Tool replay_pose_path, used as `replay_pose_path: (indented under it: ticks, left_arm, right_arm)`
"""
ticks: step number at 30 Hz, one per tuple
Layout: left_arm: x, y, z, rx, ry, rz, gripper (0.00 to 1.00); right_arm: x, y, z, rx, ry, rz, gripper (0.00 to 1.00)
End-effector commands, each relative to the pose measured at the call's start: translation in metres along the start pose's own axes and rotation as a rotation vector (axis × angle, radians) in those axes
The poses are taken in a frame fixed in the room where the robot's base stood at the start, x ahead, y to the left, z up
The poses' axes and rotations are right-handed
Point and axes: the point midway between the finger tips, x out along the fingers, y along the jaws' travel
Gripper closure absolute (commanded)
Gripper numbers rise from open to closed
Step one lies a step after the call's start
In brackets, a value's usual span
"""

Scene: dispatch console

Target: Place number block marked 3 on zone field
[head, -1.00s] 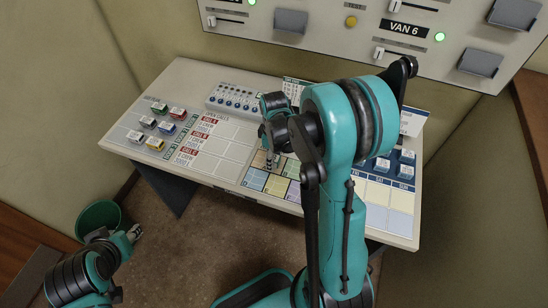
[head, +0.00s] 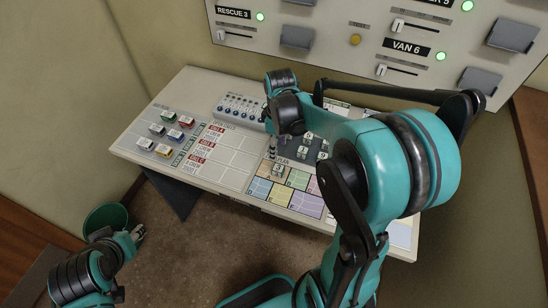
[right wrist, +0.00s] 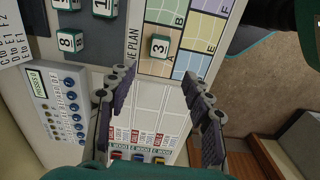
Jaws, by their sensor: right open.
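The white-topped number block marked 3 (head: 278,170) sits on the orange field of the coloured zone plan (head: 299,202), at the plan's upper left. In the right wrist view the same block (right wrist: 160,47) stands with its number facing up, by the letter A. My right gripper (head: 272,152) is above the console just behind the block.
More number blocks (head: 304,150) stand on a dark tray behind the plan. Coloured blocks (head: 164,140) sit at the console's left. A row of blue knobs (head: 240,107) lies left of my right gripper. The white call grid (head: 233,160) is empty. A green bin (head: 105,217) stands on the floor.

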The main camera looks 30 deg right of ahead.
Motion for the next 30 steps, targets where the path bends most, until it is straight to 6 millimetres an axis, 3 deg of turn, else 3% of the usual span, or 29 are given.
replay_pose_path:
  ticks: [9, 16, 21, 30]
  left_arm:
    - [0.000, 0.000, 0.000, 0.000, 0.000, 0.000, 0.60]
    - [0.000, 0.000, 0.000, 0.000, 0.000, 0.000, 0.60]
    - [0.000, 0.000, 0.000, 0.000, 0.000, 0.000, 0.60]
    - [0.000, 0.000, 0.000, 0.000, 0.000, 0.000, 0.60]
  right_arm:
    - [-0.054, -0.074, 0.005, 0.298, 0.217, 0.164, 0.49]
    - [-0.068, -0.125, 0.014, 0.532, 0.444, 0.211, 0.49]
    - [-0.068, -0.142, 0.018, 0.632, 0.549, 0.205, 0.49]
    - [-0.068, -0.146, 0.019, 0.663, 0.580, 0.200, 0.49]
